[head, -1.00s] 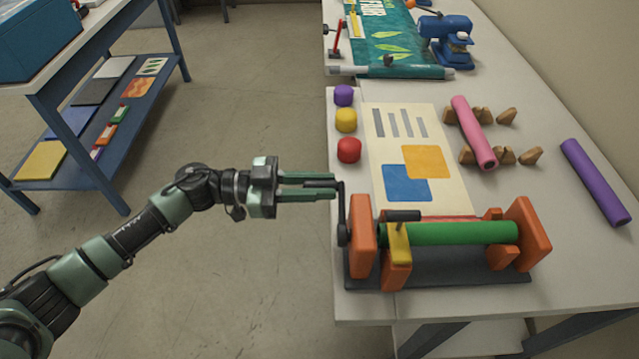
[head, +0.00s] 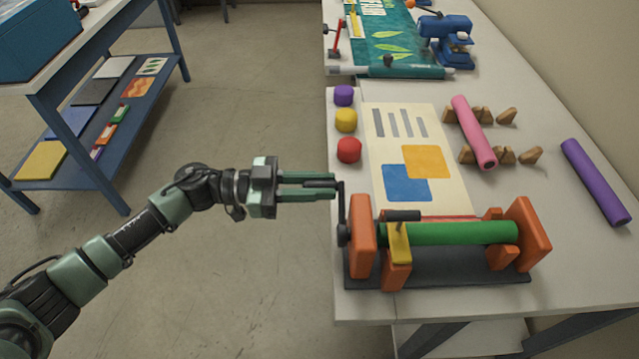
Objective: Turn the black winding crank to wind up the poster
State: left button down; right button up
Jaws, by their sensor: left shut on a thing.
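The black winding crank (head: 342,215) is on the left end of the orange-framed winder, its arm pointing up from the hub. My left gripper (head: 318,187) comes in from the left and is shut on the crank's handle, which lies between its fingers at the top of the crank arm. The green roller (head: 460,233) lies across the winder between the orange supports (head: 530,232). The poster (head: 415,150), cream with grey bars and orange and blue squares, lies flat on the table behind the roller, its near edge by a red strip. My right gripper is not in view.
A yellow clamp with a black lever (head: 398,244) sits at the roller's left part. Red (head: 349,150), yellow and purple knobs stand left of the poster. A pink roll (head: 473,133) on wooden cradles and a purple roll (head: 596,182) lie to the right. Open floor lies left of the table.

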pick_arm(q)
jog(key=shift+r, duration=0.1)
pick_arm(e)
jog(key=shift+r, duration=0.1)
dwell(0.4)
pick_arm(q)
jog(key=shift+s+r+m+p, duration=0.45)
jog(key=shift+r+m+p, duration=0.2)
jog(key=shift+m, duration=0.35)
jog(key=s+r+m, duration=0.1)
jog(key=m, duration=0.1)
jog(key=shift+s+r+m+p, duration=0.15)
jog(key=shift+s+m+p, duration=0.05)
jog(key=shift+m+p, duration=0.1)
jog(key=s+f+m+b, duration=0.3)
jog(key=s+m+b, duration=0.4)
jog(key=s+m, duration=0.6)
jog(key=shift+m, duration=1)
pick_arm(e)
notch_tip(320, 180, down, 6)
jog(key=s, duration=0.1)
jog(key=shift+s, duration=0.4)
pick_arm(q)
jog(key=shift+s+f+b, duration=0.15)
jog(key=shift+b, duration=0.15)
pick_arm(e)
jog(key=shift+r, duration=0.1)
